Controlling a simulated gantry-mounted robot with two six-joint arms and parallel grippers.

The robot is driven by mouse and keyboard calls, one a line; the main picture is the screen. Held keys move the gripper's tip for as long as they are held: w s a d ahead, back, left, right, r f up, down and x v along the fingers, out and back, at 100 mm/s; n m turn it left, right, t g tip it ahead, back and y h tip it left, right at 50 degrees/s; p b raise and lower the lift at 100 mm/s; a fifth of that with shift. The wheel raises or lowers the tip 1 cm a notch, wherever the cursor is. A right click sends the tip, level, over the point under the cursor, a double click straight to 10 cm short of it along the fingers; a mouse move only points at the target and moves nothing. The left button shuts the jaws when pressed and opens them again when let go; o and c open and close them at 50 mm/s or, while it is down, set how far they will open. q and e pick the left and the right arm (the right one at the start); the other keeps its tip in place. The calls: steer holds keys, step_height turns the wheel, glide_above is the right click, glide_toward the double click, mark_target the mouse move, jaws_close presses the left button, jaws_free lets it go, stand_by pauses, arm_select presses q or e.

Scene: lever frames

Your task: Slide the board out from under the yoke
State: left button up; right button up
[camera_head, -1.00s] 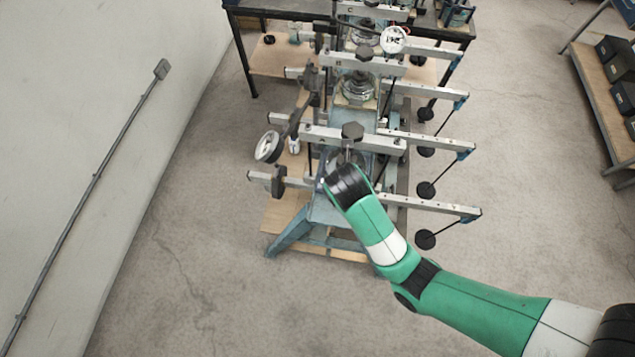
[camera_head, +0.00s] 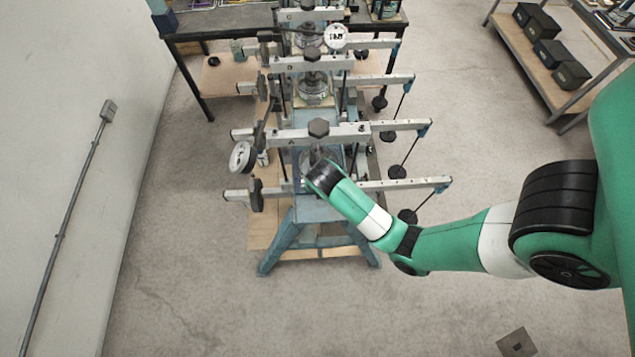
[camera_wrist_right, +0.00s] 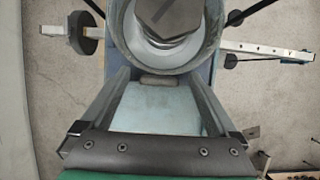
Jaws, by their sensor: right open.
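The lever frame's front yoke appears to be the pale metal crossbar (camera_head: 360,133) with a dark knob (camera_head: 318,127) above its middle. In the right wrist view a round metal ring (camera_wrist_right: 122,50) and a dark hexagonal knob (camera_wrist_right: 172,18) fill the top. My right gripper (camera_wrist_right: 157,82) is open, its two fingers reaching toward the ring over a light blue plate (camera_wrist_right: 160,108). A small grey edge shows between the fingertips under the ring; I cannot tell if it is the board. In the head view my right wrist hides this spot. My left gripper is not in view.
More lever frames stand behind, with long side arms, hanging black weights (camera_head: 397,172) and a dial (camera_head: 242,157). A dark table (camera_head: 215,25) is behind them. A shelf with black boxes (camera_head: 572,75) is at the right, a wall at the left.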

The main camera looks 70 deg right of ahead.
jaws_close()
stand_by(0.4)
steer(key=shift+a, duration=0.2)
